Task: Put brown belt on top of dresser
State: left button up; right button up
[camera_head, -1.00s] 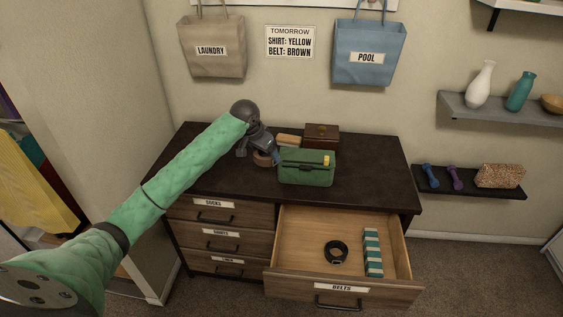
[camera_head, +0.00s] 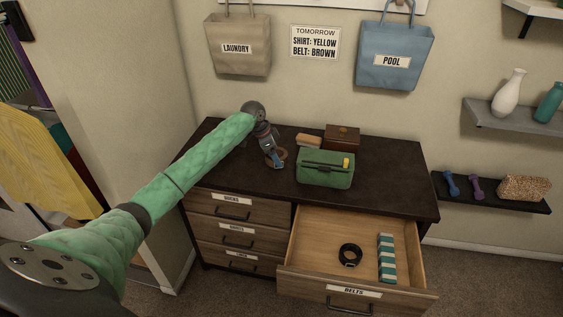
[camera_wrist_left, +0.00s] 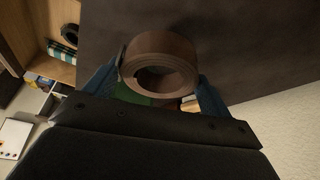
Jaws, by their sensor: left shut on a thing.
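The brown belt (camera_wrist_left: 152,42) is a coiled ring between the blue fingers of my left gripper (camera_wrist_left: 161,70) in the wrist view. In the head view my left gripper (camera_head: 276,160) points down over the dresser top, left of the green bag, with the belt (camera_head: 284,154) at its fingers. The gripper is shut on the belt. The belt is at or very close to the dresser top; I cannot tell whether it touches. The dresser (camera_head: 240,170) has a dark top. My right gripper is not in view.
The green bag (camera_head: 318,174), a brown box (camera_head: 342,137) and a tan block (camera_head: 308,141) stand on the dresser top. The open belts drawer (camera_head: 312,250) holds a black belt (camera_head: 350,255) and a teal striped item (camera_head: 386,258). The dresser top's right side is clear.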

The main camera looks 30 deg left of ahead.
pick_arm(q)
jog(key=shift+f, duration=0.9)
jog(key=shift+f+p, duration=0.9)
jog(key=shift+f, duration=1.15)
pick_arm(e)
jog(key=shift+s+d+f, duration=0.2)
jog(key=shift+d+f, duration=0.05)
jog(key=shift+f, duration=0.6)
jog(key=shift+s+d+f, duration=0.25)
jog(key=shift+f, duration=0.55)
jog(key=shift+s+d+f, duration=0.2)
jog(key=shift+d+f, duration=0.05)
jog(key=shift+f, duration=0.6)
pick_arm(q)
jog(key=o, duration=0.9)
jog(key=shift+f, duration=0.15)
jog(key=shift+o, duration=0.2)
